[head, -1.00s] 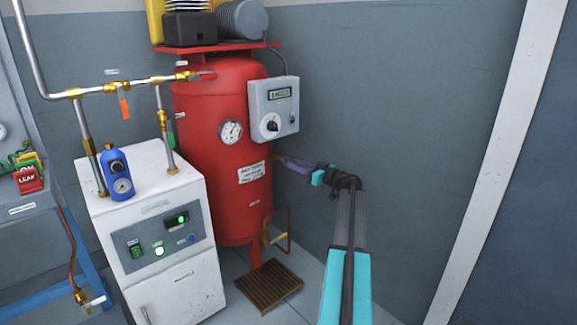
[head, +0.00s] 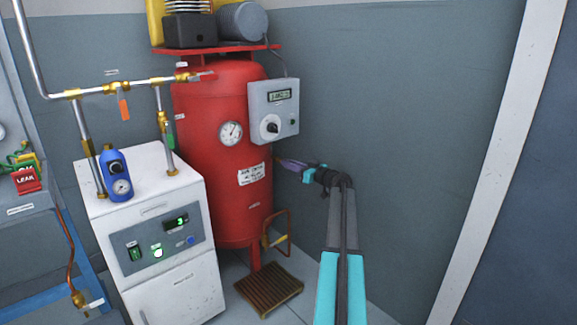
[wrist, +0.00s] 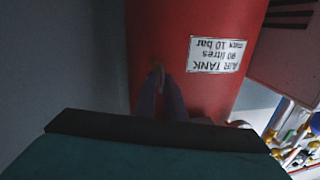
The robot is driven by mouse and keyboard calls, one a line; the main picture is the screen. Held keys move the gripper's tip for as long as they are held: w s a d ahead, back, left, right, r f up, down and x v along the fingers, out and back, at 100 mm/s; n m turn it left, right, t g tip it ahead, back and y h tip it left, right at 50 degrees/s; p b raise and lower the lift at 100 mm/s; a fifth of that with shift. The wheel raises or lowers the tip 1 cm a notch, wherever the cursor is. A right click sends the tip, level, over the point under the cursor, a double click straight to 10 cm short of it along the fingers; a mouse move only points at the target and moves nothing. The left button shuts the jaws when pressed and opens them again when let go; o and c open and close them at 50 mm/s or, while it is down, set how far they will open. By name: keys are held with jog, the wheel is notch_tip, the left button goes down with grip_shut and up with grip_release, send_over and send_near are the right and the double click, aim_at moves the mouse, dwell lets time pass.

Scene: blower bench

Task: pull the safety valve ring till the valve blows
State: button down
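The red air tank (head: 205,150) stands against the wall. My gripper (head: 280,162) reaches in from the right, its purple fingers at the tank's right side, below the grey control box. The brass safety valve there is tiny and mostly hidden by the fingers, and I cannot make out its ring. In the wrist view my fingers (wrist: 157,75) converge close together in front of the red tank (wrist: 200,95), with a small tan speck at their tips. Whether they are closed on the ring is too dark and small to tell.
The grey control box (head: 273,111) hangs just above my gripper. A copper drain pipe (head: 289,232) and a slatted wooden grate (head: 268,289) are below. A white cabinet (head: 170,270) stands left of the tank. The wall to the right is bare.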

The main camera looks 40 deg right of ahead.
jog(key=shift+s+a+f+b, duration=0.15)
jog(key=shift+a+b, duration=0.15)
jog(key=shift+b, duration=0.2)
jog(key=shift+s, duration=0.1)
jog(key=c, duration=2)
grip_release()
jog(key=shift+r, duration=0.2)
jog(key=shift+s+d, duration=0.1)
jog(key=shift+s, duration=0.05)
